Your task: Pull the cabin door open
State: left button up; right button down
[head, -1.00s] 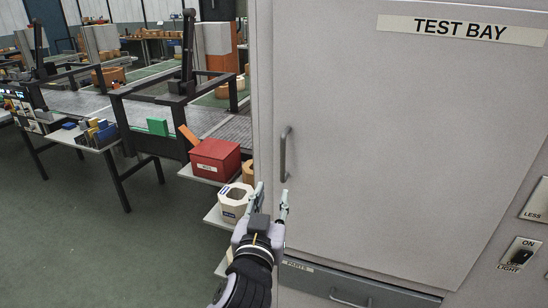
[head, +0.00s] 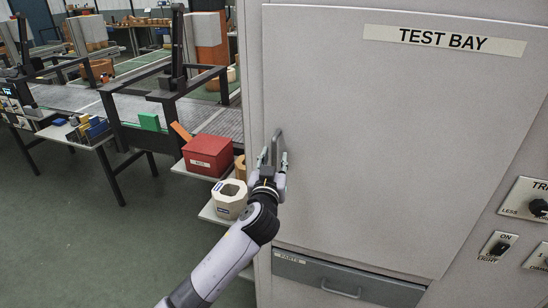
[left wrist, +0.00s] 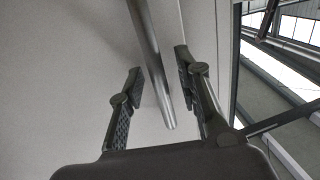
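The cabin door (head: 390,140) is a large light grey panel marked TEST BAY, and it looks shut. Its vertical grey bar handle (head: 277,143) is near the door's left edge. My left gripper (head: 272,158) is at the handle's lower part in the head view. In the left wrist view the handle (left wrist: 152,65) runs down between the two open fingers (left wrist: 160,90), with a gap on both sides. My right gripper is not in view.
A grey PARTS drawer (head: 345,280) with its own handle lies below the door. Switches (head: 499,247) are at the right. A red box (head: 209,156) and a white octagonal container (head: 230,199) stand on shelves to the left. Green floor (head: 90,240) is clear at lower left.

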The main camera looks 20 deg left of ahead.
pick_arm(q)
grip_shut()
dwell(0.4)
dwell(0.5)
